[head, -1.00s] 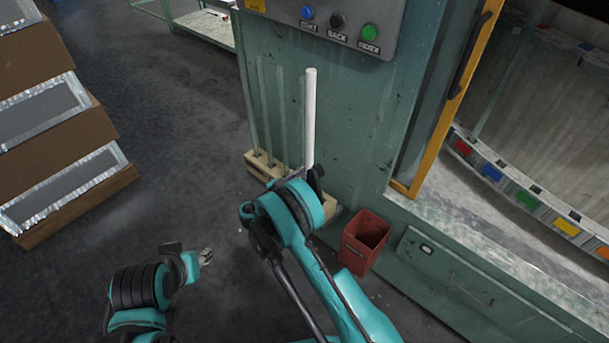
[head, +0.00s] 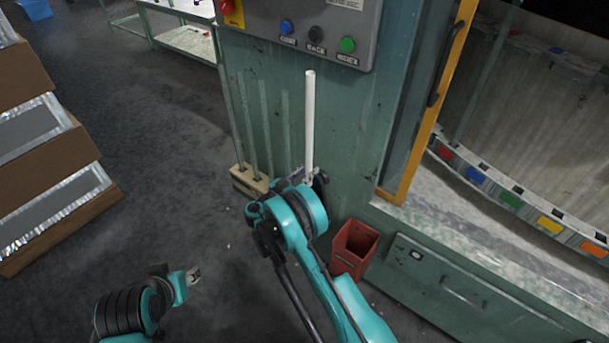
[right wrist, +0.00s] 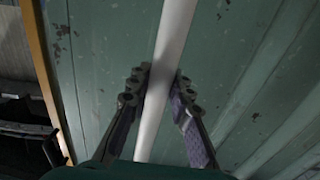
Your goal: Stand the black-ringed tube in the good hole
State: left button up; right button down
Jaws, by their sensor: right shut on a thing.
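My right gripper (head: 308,180) is shut on a long white tube (head: 309,120). The tube stands close to upright in front of the green machine wall. In the right wrist view the tube (right wrist: 168,50) runs between the two fingers (right wrist: 160,88). No black ring shows on the visible part of it. The tube's lower end is hidden behind my right arm in the head view. A pale wooden block (head: 240,183) at the wall's foot holds thin greenish glass tubes (head: 266,130). Its right part is hidden by my arm, and I cannot make out the good hole. My left gripper (head: 194,275) is low at left, away from the block; its jaws are too small to judge.
A red bin (head: 345,262) stands right of my right arm. The green machine (head: 350,130) has a button panel (head: 318,30) above and a yellow-framed opening at right. Boxes (head: 50,180) are stacked at far left. The floor between is mostly clear.

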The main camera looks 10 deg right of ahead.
jog(key=shift+w+d, duration=0.2)
jog(key=shift+d, duration=0.1)
notch_tip(320, 180, down, 9)
dwell(0.8)
dwell(0.4)
jog(key=c, duration=1.3)
grip_release()
jog(key=shift+a, duration=0.1)
